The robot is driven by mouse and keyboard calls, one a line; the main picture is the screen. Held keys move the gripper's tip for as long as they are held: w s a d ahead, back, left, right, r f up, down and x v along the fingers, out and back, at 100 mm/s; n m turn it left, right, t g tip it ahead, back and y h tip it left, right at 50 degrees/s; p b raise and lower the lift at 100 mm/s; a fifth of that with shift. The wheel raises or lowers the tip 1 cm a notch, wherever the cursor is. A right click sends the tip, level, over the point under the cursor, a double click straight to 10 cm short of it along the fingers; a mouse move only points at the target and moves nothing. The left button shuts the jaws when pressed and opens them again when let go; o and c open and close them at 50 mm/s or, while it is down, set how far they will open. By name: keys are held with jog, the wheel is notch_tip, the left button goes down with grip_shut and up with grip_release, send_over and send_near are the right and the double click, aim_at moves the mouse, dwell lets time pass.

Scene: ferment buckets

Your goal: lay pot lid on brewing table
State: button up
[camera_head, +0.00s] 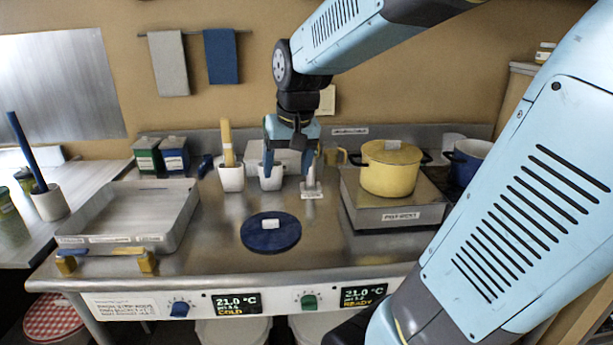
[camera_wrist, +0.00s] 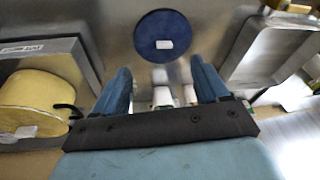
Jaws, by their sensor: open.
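The yellow pot (camera_head: 388,178) stands on a low metal stand labelled pot rest, at the right of the brewing table (camera_head: 215,270). A yellow lid (camera_head: 392,152) with a small knob sits on top of it. In the wrist view the pot (camera_wrist: 38,103) is at the left edge. My gripper (camera_head: 290,168) points down, open and empty, above the rear of the table, left of the pot and behind the disc.
White cups (camera_head: 231,178) stand at the back, beneath and beside my gripper. A blue pot (camera_head: 468,160) stands behind right. Table around the disc is clear.

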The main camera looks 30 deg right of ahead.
jog(key=s+a+r+n+t, duration=0.1)
jog(key=s+r+n+t, duration=0.1)
jog(key=s, duration=0.9)
jog(key=shift+a+r+t+h, duration=0.2)
jog(key=shift+r+t+h, duration=0.1)
jog(key=shift+s, duration=0.1)
